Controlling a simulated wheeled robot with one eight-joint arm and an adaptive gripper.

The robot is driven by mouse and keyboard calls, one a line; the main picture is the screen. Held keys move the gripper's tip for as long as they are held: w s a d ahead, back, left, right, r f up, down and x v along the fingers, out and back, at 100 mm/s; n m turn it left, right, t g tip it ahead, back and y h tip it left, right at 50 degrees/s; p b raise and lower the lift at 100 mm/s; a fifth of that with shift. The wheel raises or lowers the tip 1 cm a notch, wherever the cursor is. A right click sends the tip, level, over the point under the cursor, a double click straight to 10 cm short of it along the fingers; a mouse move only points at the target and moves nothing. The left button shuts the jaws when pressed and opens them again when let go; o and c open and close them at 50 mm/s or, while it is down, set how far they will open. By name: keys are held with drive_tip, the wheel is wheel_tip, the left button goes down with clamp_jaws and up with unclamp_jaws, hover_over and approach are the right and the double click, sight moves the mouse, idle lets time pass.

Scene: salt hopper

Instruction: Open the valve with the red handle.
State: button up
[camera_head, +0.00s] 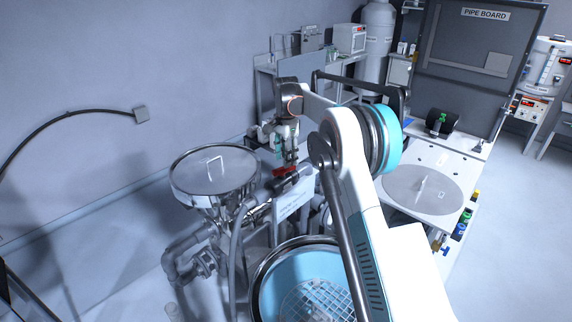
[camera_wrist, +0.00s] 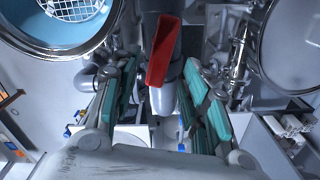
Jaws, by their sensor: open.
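The red valve handle (camera_wrist: 163,48) is a long flat lever on a grey pipe in the wrist view. It runs lengthwise between the two teal-padded fingers of my gripper (camera_wrist: 160,78), with a visible gap on each side. In the head view the red handle (camera_head: 284,170) is a small red bar beside the hopper, just below my gripper (camera_head: 284,154), which points down. My gripper is open and holds nothing. In the head view the finger ends and part of the valve are hard to make out.
A steel hopper with a round lid (camera_head: 212,166) stands left of the valve. A white sign (camera_head: 294,198) is just below the handle. A round blue-lined vessel with a mesh (camera_head: 272,282) sits in front. Pipes and a hose crowd the space beneath. A workbench (camera_head: 440,160) stands right.

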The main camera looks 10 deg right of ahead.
sight(284, 170)
drive_tip(key=shift+f, duration=1.8)
clamp_jaws()
